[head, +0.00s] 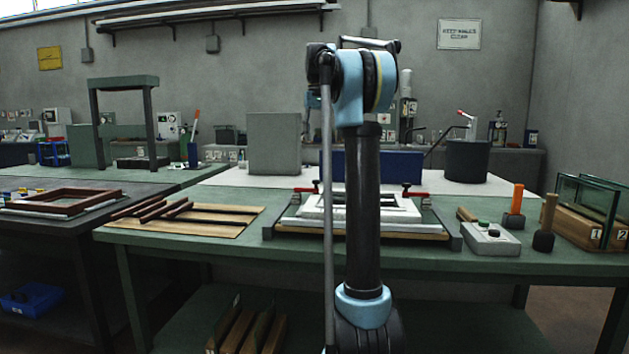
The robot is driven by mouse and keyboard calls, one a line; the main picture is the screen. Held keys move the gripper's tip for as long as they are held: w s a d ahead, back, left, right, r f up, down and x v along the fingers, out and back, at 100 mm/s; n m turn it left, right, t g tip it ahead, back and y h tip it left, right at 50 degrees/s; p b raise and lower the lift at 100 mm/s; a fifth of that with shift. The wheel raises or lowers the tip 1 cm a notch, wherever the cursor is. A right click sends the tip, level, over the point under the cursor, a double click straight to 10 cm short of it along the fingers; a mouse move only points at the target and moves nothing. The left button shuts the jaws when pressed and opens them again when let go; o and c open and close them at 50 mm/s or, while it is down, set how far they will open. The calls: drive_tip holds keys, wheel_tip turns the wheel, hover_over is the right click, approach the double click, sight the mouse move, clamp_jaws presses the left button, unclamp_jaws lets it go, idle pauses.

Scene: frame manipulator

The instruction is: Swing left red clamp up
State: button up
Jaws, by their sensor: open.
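The left red clamp (304,190) is at the back left of the framing fixture (269,230) on the green bench. Its red handle looks low and roughly level, beside a small dark knob. A second red clamp (414,194) is at the back right of the fixture, also low. A white frame (312,212) lies in the fixture, its middle hidden behind my arm. My arm stands upright in front of the fixture, with its elbow high above the bench. My gripper cannot be made out in this view.
Dark red wood strips (152,208) lie on a brown board left of the fixture. A grey control box (489,238), an orange-handled tool (515,206), a mallet (546,222) and glass panes (588,205) stand at right. A blue box (408,167) is behind.

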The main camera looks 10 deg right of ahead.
drive_tip(key=f, duration=0.5)
drive_tip(key=w+f, duration=0.1)
drive_tip(key=f, duration=1.1)
drive_tip(key=shift+w, duration=0.15)
clamp_jaws()
